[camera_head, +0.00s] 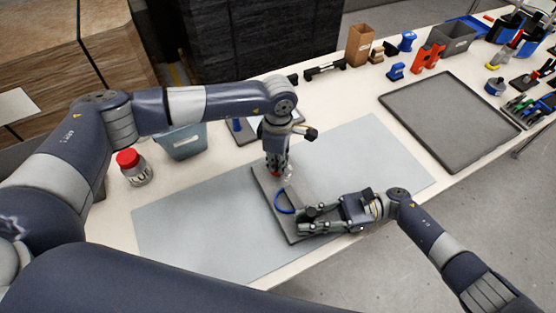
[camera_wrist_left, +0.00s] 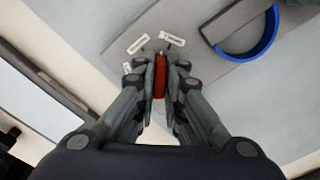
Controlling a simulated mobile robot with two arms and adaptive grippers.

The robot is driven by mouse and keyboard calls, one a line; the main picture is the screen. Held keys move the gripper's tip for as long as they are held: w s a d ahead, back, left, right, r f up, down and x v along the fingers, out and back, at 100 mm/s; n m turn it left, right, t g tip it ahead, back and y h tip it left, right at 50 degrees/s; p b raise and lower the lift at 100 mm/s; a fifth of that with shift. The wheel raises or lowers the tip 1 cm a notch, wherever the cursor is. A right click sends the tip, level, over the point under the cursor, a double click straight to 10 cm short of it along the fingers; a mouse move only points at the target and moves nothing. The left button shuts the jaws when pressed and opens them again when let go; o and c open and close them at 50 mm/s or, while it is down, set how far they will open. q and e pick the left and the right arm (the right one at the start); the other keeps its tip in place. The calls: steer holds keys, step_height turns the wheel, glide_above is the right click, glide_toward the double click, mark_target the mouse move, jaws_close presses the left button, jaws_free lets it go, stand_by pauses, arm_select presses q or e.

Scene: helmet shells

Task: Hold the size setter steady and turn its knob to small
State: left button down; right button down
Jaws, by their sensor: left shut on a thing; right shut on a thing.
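The size setter is a flat grey board (camera_head: 262,188) lying on the light mat, with a blue curved band (camera_head: 283,203) standing on it. The band shows in the left wrist view (camera_wrist_left: 262,42) at the upper right. My left gripper (camera_head: 279,170) points down over the board's far end.
A light grey mat (camera_head: 190,232) spreads around the board, mostly bare. A jar with a red lid (camera_head: 131,165) and a blue-grey bin (camera_head: 182,143) stand to the left. A dark grey tray (camera_head: 450,115) lies at the right. Several coloured parts and a cardboard box (camera_head: 360,45) line the back.

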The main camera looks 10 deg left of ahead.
arm_select(q)
steer(key=shift+m, duration=1.6)
steer(key=c, duration=1.7)
jaws_free()
step_height(320, 180, up, 12)
steer(key=shift+r, duration=0.1)
